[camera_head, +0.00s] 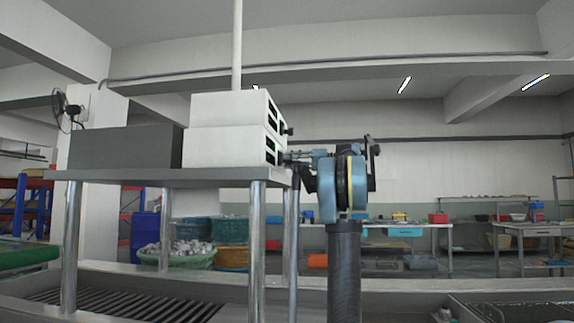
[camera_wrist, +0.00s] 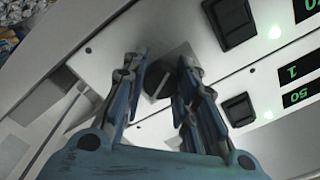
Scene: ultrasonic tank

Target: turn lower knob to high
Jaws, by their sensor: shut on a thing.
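Two white control boxes are stacked on a shelf, an upper one (camera_head: 232,107) and a lower one (camera_head: 225,147). My gripper (camera_head: 285,158) is at the front face of the lower box, reaching in from the right. In the wrist view its two fingers (camera_wrist: 163,72) stand on either side of a dark round knob (camera_wrist: 156,82), the lower knob, and are shut on it. The fingers hide part of the knob, and its pointer setting cannot be read. The upper box's dark knob (camera_head: 289,131) sticks out above my gripper in the head view.
In the wrist view, black switches (camera_wrist: 238,109), green lights and lit displays (camera_wrist: 300,94) lie right of the fingers. A dark grey box (camera_head: 120,148) stands beside the white boxes on the metal shelf (camera_head: 200,178). A vertical pole rises behind the boxes.

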